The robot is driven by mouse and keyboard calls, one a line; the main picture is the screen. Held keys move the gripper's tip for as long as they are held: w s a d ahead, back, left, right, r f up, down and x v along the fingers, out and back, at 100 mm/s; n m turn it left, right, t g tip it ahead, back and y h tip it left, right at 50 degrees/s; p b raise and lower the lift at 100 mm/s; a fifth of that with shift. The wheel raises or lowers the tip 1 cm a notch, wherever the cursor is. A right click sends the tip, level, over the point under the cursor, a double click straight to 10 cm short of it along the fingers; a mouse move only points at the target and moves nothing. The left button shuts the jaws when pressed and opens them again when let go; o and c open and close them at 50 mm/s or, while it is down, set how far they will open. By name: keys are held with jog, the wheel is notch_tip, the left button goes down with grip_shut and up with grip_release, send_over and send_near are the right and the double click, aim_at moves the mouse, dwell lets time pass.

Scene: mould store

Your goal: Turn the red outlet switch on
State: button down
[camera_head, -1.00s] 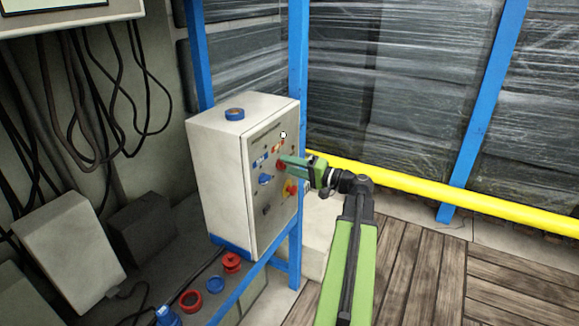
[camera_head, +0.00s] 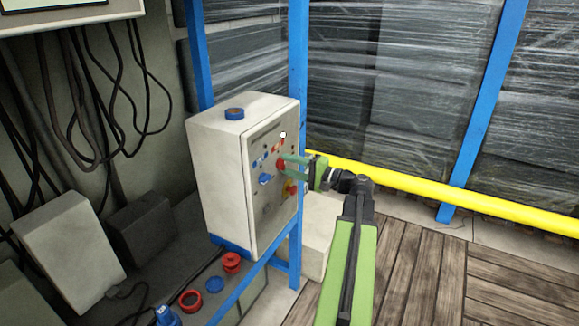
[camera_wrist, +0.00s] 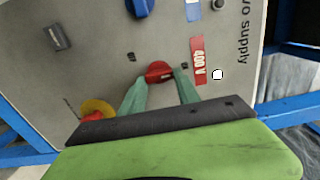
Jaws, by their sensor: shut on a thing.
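The red outlet switch (camera_wrist: 160,71) is a red rotary knob on the face of the grey-white control box. In the wrist view my gripper (camera_wrist: 161,80) has one green finger on each side of the knob and is shut on it. The red "400 V" label (camera_wrist: 198,60) sits beside the knob. In the head view my gripper (camera_head: 284,164) reaches the panel from the right, and the red knob (camera_head: 281,164) shows partly at its fingertips. A blue knob (camera_head: 265,179) sits below and left of it.
The control box (camera_head: 218,180) stands on a blue frame (camera_head: 297,60). A red-and-yellow knob (camera_wrist: 95,110) is on the same panel. A yellow rail (camera_head: 420,188) runs behind my arm. The plank floor at right is clear.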

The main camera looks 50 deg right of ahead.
jog(key=c, duration=0.9)
grip_release()
jog(key=v, duration=1.7)
jog(key=shift+s, duration=0.25)
jog(key=shift+f, duration=0.1)
